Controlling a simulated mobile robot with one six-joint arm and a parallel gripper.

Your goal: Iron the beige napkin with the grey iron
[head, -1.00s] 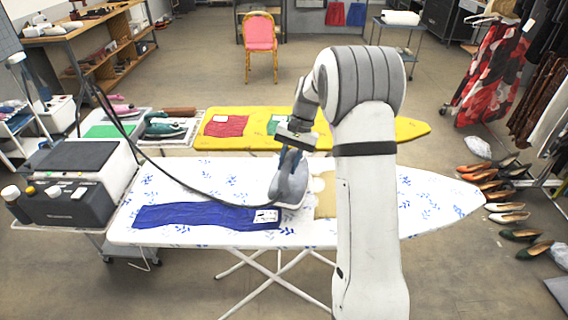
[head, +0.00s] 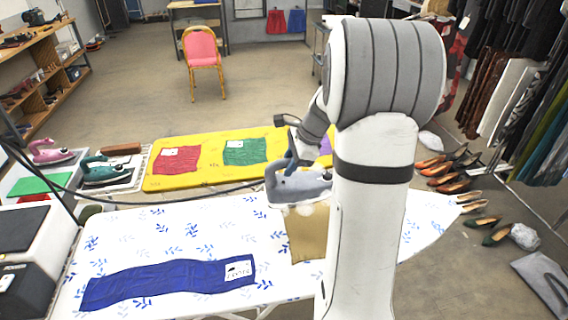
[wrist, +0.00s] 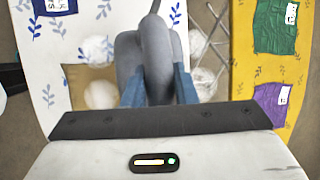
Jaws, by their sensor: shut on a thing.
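The beige napkin (head: 308,236) lies on the white, blue-patterned ironing board (head: 190,235), partly hidden by my arm in the head view. In the wrist view the napkin (wrist: 73,78) lies left of the iron. The grey iron (head: 302,187) is at the board's far edge, by the napkin's far end; I cannot tell if its soleplate touches anything. White steam-like puffs show around it. My gripper (head: 299,158) is shut on the iron's handle. In the wrist view the blue fingers (wrist: 159,88) straddle the grey iron body (wrist: 143,50).
A blue cloth (head: 165,282) with a label lies left on the board. Behind is a yellow board (head: 208,160) with red (head: 177,160), green (head: 245,152) and purple cloths. The iron's cord runs left to a station (head: 40,250). Other irons stand on trays at left; shoes lie right.

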